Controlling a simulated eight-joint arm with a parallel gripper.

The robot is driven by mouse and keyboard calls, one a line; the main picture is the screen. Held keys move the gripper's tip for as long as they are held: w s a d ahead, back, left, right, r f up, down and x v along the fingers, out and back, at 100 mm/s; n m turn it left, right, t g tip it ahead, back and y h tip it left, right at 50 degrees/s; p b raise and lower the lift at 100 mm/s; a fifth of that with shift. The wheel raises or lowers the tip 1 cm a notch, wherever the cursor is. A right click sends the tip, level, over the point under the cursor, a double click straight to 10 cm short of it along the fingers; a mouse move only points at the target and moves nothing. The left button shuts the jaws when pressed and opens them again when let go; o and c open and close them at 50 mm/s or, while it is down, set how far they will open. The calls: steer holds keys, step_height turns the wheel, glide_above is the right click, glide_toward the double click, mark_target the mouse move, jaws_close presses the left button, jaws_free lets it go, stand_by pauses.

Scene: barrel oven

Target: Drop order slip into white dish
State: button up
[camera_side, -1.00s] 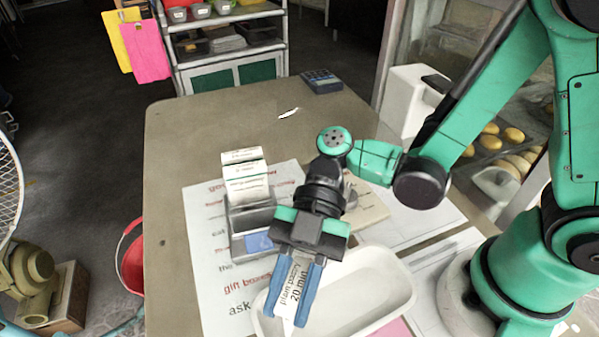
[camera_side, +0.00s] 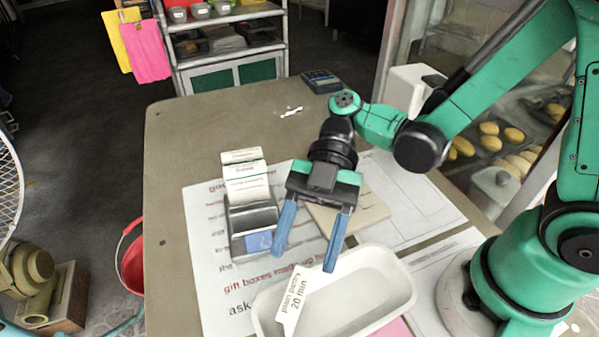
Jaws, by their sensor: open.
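The white dish (camera_side: 375,293) is a shallow oval tray at the lower middle of the side view, lying on the printed papers. The slip is clear of the fingers.
A label printer (camera_side: 252,222) with a paper strip stands left of my gripper. A beige board (camera_side: 358,215) lies behind the dish. A calculator (camera_side: 321,81) sits at the table's far edge. The table's (camera_side: 195,130) far left area is mostly clear.

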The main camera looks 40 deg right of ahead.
steer(key=w+d+r+m+t+h, duration=0.1)
steer(key=w+d+m+t+h, duration=0.2)
steer(key=m, duration=0.9)
steer(key=w+d+r+m+t+h, duration=0.1)
steer(key=w+d+m+t+h, duration=0.3)
steer(key=d+m+t+h, duration=0.4)
steer(key=d+m+t, duration=0.3)
steer(key=d+m, duration=0.1)
steer(key=d, duration=0.2)
steer(key=shift+w+d+r+h, duration=0.2)
steer(key=shift+w+d+h, duration=0.1)
steer(key=shift+d, duration=0.1)
steer(key=shift+o, duration=0.2)
